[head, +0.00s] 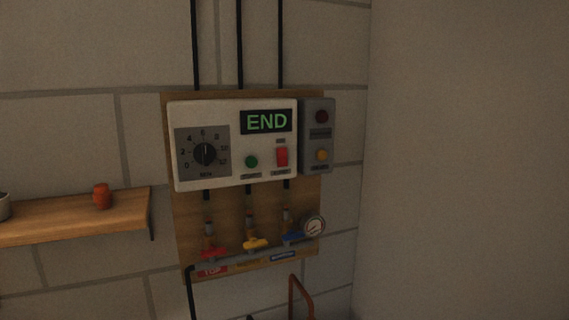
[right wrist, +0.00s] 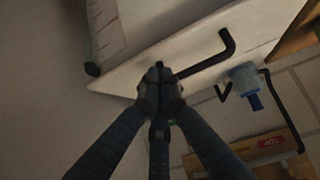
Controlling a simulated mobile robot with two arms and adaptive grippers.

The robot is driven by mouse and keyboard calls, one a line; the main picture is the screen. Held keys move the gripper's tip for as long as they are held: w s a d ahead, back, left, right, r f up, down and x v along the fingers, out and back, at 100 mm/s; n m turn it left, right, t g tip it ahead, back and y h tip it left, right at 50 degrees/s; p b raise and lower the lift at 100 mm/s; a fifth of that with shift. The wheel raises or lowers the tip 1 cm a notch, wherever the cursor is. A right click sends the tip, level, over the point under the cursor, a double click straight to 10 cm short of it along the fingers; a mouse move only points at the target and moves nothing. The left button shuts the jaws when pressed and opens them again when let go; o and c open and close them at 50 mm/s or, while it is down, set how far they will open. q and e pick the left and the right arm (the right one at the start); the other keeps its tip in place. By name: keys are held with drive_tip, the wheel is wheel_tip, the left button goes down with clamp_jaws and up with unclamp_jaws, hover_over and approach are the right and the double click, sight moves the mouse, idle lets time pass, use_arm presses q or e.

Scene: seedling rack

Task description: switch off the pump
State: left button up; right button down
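A white control box (head: 180,105) is on a wooden board on the wall in the head view. The small labels are too blurred to read. My right gripper (right wrist: 159,76) shows in the right wrist view with its fingers together, holding nothing visible. Neither gripper shows in the head view.
Below the box are red (head: 214,252), yellow (head: 255,244) and blue (head: 292,237) valve handles on a pipe, with a gauge (head: 314,225). A wooden shelf (head: 125,211) holds an orange pot (head: 102,196). A white panel with a black handle (right wrist: 213,57) is near my right gripper.

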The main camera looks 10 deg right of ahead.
drive_tip(key=w+a+r+t, duration=0.1)
drive_tip(key=w+r+t, duration=0.3)
drive_tip(key=w+r, duration=0.45)
drive_tip(key=w+a+r+t, duration=0.1)
drive_tip(key=w+r+t, duration=0.3)
drive_tip(key=r, duration=0.8)
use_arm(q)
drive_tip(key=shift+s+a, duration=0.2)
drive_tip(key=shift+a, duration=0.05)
use_arm(e)
wheel_tip(320, 180, up, 25)
drive_tip(key=w+a+t+y, duration=0.1)
drive_tip(key=w+t+y, duration=0.1)
drive_tip(key=t, duration=0.4)
drive_tip(key=shift+a+n+t+y, duration=0.3)
drive_tip(key=shift+a+y, duration=0.05)
drive_tip(key=shift+y, duration=0.45)
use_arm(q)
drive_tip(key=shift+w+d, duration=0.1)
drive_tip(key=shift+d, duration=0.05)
use_arm(e)
drive_tip(key=shift+r, duration=0.15)
